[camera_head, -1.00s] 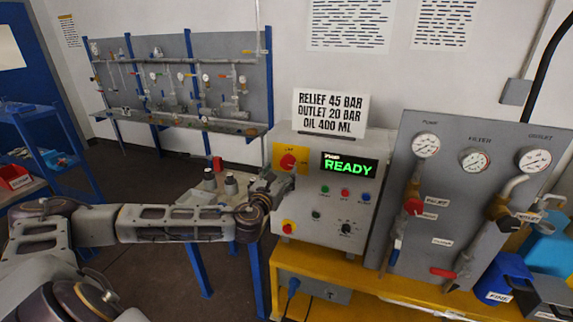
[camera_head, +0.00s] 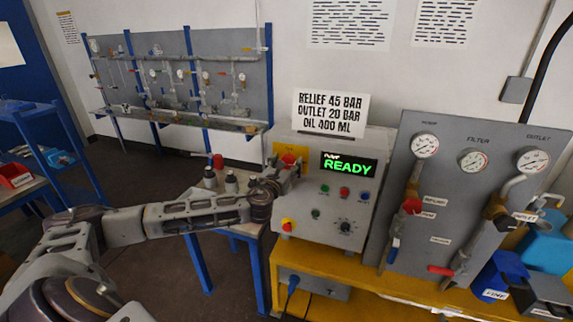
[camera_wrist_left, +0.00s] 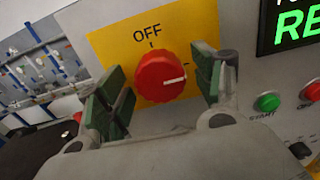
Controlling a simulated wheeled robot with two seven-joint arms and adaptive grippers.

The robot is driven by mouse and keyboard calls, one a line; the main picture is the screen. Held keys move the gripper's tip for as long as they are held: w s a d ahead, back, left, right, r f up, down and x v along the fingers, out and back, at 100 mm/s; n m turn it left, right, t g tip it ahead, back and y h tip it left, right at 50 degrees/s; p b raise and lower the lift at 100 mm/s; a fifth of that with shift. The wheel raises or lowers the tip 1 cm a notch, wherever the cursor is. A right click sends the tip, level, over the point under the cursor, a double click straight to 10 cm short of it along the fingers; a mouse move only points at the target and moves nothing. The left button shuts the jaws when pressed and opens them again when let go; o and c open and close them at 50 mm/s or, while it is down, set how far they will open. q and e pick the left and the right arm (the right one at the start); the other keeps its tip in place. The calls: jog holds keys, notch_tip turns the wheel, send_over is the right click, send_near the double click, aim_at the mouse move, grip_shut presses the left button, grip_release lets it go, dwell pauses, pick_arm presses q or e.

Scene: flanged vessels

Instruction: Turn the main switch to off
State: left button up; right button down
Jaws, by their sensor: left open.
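The main switch is a red round knob (camera_wrist_left: 160,77) on a yellow plate (camera_wrist_left: 112,45) marked OFF at the top. Its white pointer line points to the right, away from the OFF mark. In the head view the yellow plate (camera_head: 298,151) shows at the upper left of the grey control box, with the knob mostly behind my gripper. My left gripper (camera_head: 285,172) is in front of the knob. In the left wrist view its green-padded fingers (camera_wrist_left: 163,92) are open, one on each side of the knob, with gaps to it. My right gripper is out of view.
The control box (camera_head: 310,225) has a display reading READY (camera_head: 348,166), several buttons, and a red knob on yellow (camera_head: 287,225) lower left. A gauge panel (camera_head: 460,215) stands to the right. Bottles (camera_head: 231,182) stand on a small table beneath my left arm.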

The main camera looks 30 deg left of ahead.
pick_arm(q)
jog(key=c, duration=1)
jog(key=shift+n, duration=0.4)
jog(key=n+b, duration=0.1)
jog(key=n, duration=0.2)
jog(key=shift+b, duration=0.35)
jog(key=n+b, duration=0.2)
jog(key=n, duration=0.4)
jog(key=n+b, duration=0.1)
jog(key=n, duration=0.3)
jog(key=shift+n+b, duration=0.3)
jog(key=shift+n, duration=1.8)
